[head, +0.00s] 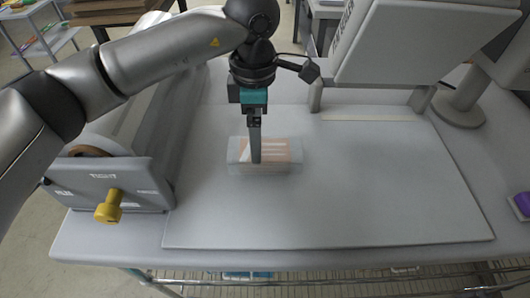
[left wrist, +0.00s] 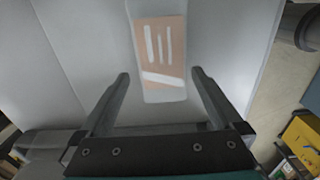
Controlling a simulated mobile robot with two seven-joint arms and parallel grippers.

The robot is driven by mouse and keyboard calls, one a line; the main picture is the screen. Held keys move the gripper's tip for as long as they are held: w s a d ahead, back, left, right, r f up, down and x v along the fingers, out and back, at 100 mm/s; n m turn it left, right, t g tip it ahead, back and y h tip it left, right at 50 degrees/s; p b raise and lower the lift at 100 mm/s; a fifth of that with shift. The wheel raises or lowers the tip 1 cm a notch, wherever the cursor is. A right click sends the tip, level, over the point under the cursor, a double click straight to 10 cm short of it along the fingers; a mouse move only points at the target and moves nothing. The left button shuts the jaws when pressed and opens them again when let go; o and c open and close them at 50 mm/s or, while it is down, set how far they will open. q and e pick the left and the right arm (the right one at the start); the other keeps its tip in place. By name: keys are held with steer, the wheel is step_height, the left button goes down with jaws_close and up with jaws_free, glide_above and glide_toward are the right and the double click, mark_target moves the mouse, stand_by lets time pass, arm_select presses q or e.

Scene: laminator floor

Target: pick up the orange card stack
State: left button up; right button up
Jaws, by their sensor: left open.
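The orange card stack (head: 277,151) lies flat on the grey table board in a clear, pale-edged sleeve or case, with white bars on its orange face. It also shows in the left wrist view (left wrist: 161,50), ahead of the fingertips. My left gripper (head: 256,160) points down over the stack and covers part of it in the head view. The stack lies roughly in line with the gap. Whether the fingers touch it cannot be told. My right gripper is not in view.
A grey machine with a yellow knob (head: 109,207) stands left of the board (head: 370,210). A large pale panel (head: 420,43) on posts stands behind the stack. A purple object (head: 522,203) sits at the right edge. The board right of the stack is clear.

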mark_target(265, 156)
arm_select(q)
steer(key=f, duration=0.2)
steer(key=f+p, duration=0.1)
steer(key=f, duration=0.1)
steer(key=shift+s+a+f, duration=0.1)
steer(key=shift+s+a, duration=0.1)
steer(key=shift+s, duration=0.05)
steer(key=shift+f, duration=0.55)
steer(key=shift+w+r, duration=0.1)
steer(key=shift+r, duration=0.05)
jaws_close()
